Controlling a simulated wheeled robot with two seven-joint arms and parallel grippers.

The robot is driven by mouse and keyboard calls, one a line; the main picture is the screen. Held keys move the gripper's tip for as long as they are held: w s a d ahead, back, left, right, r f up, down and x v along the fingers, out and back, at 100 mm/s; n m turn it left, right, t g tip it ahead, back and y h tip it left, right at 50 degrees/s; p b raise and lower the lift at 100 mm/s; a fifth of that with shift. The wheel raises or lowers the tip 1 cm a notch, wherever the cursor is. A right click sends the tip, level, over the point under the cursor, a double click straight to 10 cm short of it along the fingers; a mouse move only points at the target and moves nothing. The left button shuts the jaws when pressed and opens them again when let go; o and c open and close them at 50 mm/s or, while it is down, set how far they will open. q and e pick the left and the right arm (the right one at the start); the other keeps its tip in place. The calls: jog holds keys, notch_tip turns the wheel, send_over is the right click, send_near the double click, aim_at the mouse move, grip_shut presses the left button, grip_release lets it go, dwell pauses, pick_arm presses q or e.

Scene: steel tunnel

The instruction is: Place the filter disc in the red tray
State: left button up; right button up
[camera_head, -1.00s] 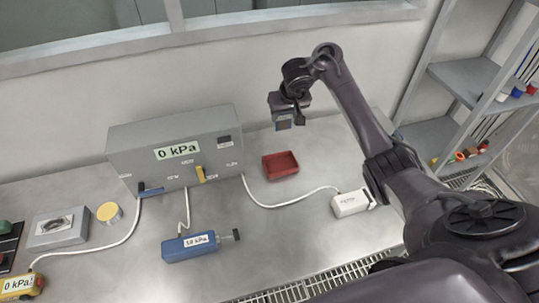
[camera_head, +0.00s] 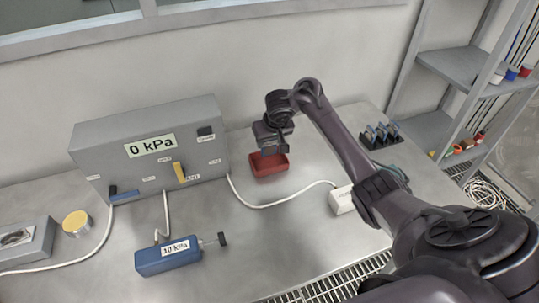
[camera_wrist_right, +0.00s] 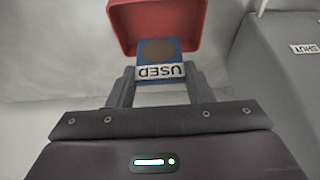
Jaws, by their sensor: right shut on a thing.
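The filter disc (camera_wrist_right: 158,50) is a brown round disc in a blue square frame with a white "USED" label, seen in the right wrist view. My right gripper (camera_head: 273,150) is shut on it, with a finger on each side of the label end. The red tray (camera_head: 272,171) stands on the bench in front of the wall, and the gripper is low over its back part in the head view. The tray also shows beyond the disc in the right wrist view (camera_wrist_right: 196,20). Whether the disc touches the tray is unclear. My left gripper is out of view.
A grey box (camera_head: 100,150) reading "0 kPa" stands left of the tray. A blue pump (camera_head: 150,263) reading "10 kPa" lies in front of it. A white cable (camera_head: 275,206) runs past the tray to a white box (camera_head: 341,200). A black rack (camera_head: 378,137) stands behind my right arm.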

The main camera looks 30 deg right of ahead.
aim_at(269, 152)
notch_tip(269, 152, down, 4)
jog(key=shift+f+b, duration=0.25)
jog(key=shift+b, duration=0.2)
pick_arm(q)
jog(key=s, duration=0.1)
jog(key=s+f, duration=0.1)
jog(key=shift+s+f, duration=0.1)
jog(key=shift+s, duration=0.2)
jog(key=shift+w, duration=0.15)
pick_arm(e)
jog(key=shift+f, duration=0.15)
jog(key=o, duration=0.9)
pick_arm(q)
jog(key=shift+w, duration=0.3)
pick_arm(e)
jog(key=shift+o, duration=0.2)
